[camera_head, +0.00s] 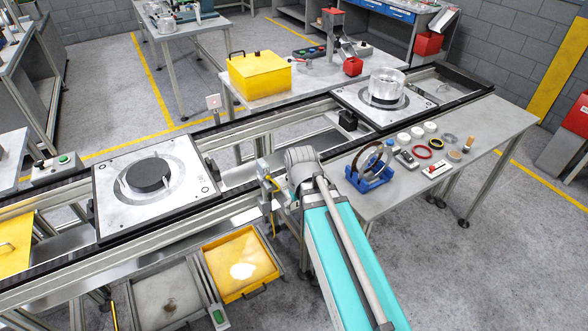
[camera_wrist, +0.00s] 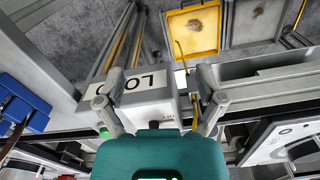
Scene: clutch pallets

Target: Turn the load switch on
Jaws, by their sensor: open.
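A grey box (camera_wrist: 150,108) with a white label (camera_wrist: 146,82) reading "LO", the rest cut off, sits in front of my gripper (camera_wrist: 156,92) in the wrist view. My gripper is open, with one finger on each side of the box; whether they touch it I cannot tell. In the head view a small grey box (camera_head: 264,172) stands at the conveyor's front rail, just left of my wrist. A yellow cable or strip shows beside it. No switch lever or its position is clear; my gripper's teal body hides the box's lower part.
Left pallet (camera_head: 193,190) carries a dark disc; right pallet (camera_head: 345,97) carries a clear cylinder. A blue holder (camera_head: 371,182) and several small parts lie on the bench right of my arm.

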